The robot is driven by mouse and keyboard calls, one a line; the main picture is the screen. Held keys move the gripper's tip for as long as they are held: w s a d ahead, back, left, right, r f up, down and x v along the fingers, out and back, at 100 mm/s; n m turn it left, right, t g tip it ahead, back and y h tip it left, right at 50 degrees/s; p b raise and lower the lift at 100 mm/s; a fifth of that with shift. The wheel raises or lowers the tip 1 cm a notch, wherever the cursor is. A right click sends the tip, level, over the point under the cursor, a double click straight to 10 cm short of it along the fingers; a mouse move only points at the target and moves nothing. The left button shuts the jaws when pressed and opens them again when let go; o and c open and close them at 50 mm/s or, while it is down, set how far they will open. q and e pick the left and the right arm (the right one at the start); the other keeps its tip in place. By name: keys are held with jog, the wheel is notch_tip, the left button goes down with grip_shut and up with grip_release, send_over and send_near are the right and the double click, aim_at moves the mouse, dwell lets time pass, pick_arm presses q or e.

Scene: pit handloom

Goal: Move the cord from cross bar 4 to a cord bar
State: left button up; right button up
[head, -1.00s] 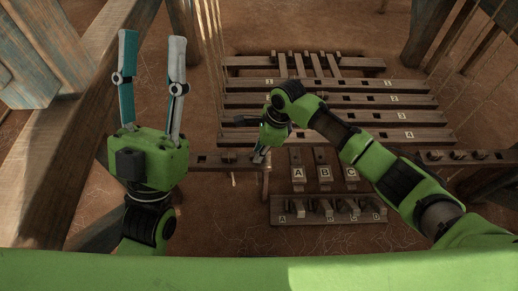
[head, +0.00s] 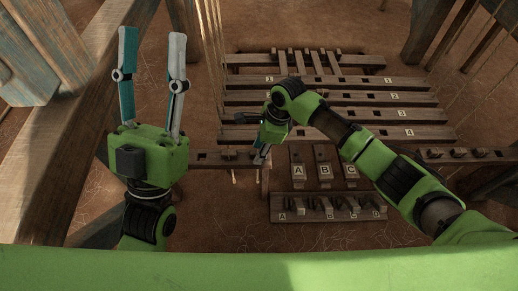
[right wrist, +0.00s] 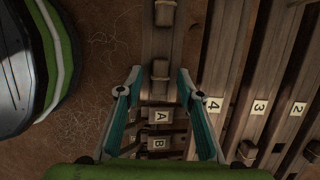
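Cross bar 4 (head: 350,133) is the nearest of the numbered bars in the head view; a dark block sits near its left end (head: 240,118). A cord bar (head: 207,160) with a block on it lies at left, and another cord bar (head: 480,158) with several blocks at right. My right gripper (head: 261,154) points down at the left cord bar's right end. In the right wrist view its fingers (right wrist: 159,72) are open, with wooden blocks on a bar showing between them. I cannot make out the cord in them. My left gripper (head: 150,60) is open, empty and raised.
Pedals A, B and C (head: 324,172) stand just right of my right gripper. A lower rail (head: 300,218) with several lettered blocks lies in front of them. A big wooden beam (head: 75,130) runs along the left. Thin cords hang at both sides.

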jog(key=v, duration=1.2)
